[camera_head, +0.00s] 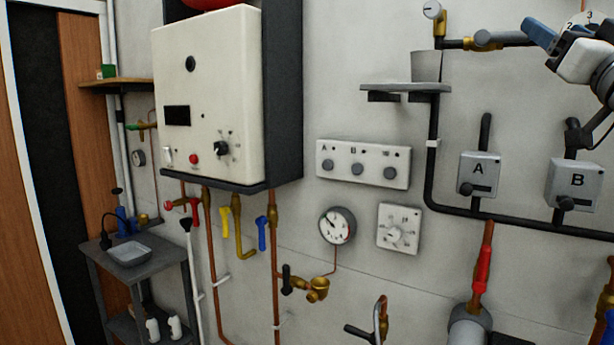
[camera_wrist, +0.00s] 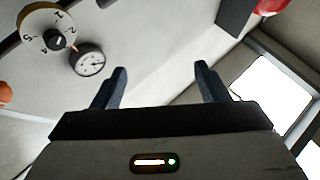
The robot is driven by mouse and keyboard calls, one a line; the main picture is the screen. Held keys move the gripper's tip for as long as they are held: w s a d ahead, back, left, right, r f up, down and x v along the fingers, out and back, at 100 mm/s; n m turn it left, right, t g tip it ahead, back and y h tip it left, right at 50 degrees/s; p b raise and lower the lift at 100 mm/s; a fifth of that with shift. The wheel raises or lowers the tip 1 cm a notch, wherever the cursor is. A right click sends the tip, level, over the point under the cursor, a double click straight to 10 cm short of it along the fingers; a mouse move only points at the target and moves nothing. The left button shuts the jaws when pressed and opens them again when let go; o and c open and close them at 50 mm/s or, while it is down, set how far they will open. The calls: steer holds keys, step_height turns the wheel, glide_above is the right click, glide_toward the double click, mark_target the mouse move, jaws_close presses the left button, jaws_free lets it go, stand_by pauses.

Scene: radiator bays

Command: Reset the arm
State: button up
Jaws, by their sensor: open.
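My gripper (camera_wrist: 160,82) shows in the wrist view with its two dark blue fingers wide apart. Nothing is between the fingers, and beyond them is bare pale wall or ceiling. In the head view my arm comes in at the upper right edge, with white and dark parts and a blue-grey finger (camera_head: 541,34) in front of the wall near the upper pipe. The rest of the arm is cut off by the frame.
A numbered dial (camera_wrist: 47,30) and a round gauge (camera_wrist: 88,61) lie left of the fingers. In the head view, a white boiler (camera_head: 208,95), a switch panel (camera_head: 363,163), box A (camera_head: 479,174) and box B (camera_head: 575,184) are on the wall. A grey stand (camera_head: 95,255) is at left.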

steer(key=w+a+f+m+g+h, duration=0.15)
steer(key=f+g, duration=0.25)
steer(key=f, duration=0.6)
steer(key=w+a+f+m+g+h, duration=0.1)
steer(key=a+f+m+g+h, duration=0.15)
steer(key=f, duration=0.85)
steer(key=w+a+f+m+g+h, duration=0.25)
steer(key=f+g, duration=0.25)
steer(key=f, duration=0.5)
steer(key=s+a+f+n+g+y, duration=0.2)
steer(key=s+a+f, duration=0.3)
steer(key=f, duration=0.3)
steer(key=s+a+f+n+g+y, duration=0.1)
steer(key=s+a+f+g, duration=0.3)
steer(key=f, duration=0.4)
steer(key=s+a+f+n+g+y, duration=0.2)
steer(key=s+a+f, duration=0.3)
steer(key=s+f, duration=0.3)
steer(key=shift+a+n+g+y, duration=0.35)
steer(key=shift+a+n+g, duration=0.05)
steer(key=shift+n+g, duration=0.4)
